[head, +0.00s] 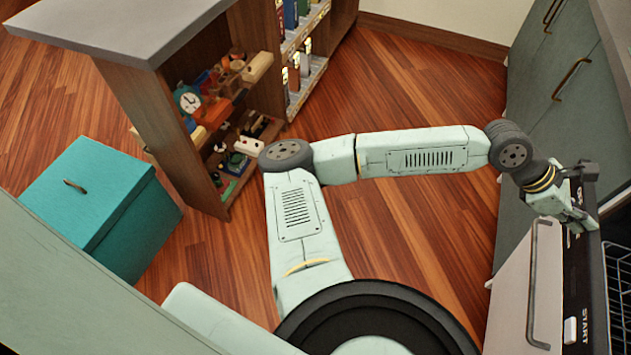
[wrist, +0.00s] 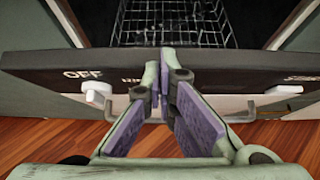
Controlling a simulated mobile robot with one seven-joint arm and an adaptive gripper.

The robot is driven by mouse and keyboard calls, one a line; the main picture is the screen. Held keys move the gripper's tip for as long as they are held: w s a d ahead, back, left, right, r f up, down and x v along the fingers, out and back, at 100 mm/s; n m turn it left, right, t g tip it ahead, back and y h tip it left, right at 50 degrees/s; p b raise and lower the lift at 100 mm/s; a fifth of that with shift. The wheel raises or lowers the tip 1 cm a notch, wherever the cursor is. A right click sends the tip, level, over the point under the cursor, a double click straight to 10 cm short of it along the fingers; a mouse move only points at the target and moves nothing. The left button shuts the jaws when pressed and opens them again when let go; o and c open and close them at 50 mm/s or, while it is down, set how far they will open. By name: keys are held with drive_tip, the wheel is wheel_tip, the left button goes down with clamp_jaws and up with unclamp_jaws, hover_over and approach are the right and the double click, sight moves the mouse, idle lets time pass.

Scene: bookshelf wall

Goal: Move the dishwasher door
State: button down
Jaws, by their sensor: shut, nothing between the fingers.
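The dishwasher door (head: 518,290) is at the right of the head view, with a pale front, a grey bar handle (head: 540,285) and a black control strip (head: 583,280) marked START. It stands partly open, as the wire rack (head: 618,275) shows behind it. In the wrist view the black strip (wrist: 50,73), marked OFF, crosses the picture, with the rack (wrist: 180,22) beyond. My gripper (head: 585,218) is at the door's top edge. Its fingers (wrist: 160,75) are together and empty, overlapping the strip in the wrist view. I cannot tell whether they touch it.
Teal cabinets (head: 570,100) with brass handles line the right side. A shelf unit (head: 165,130) with toys and books stands at the upper left, beside a turquoise box (head: 85,195). The wooden floor (head: 420,225) between them and the dishwasher is clear.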

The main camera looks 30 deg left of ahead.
drive_tip(key=a, duration=0.4)
wheel_tip(320, 180, up, 9)
drive_tip(key=d, duration=0.1)
drive_tip(key=shift+d, duration=0.25)
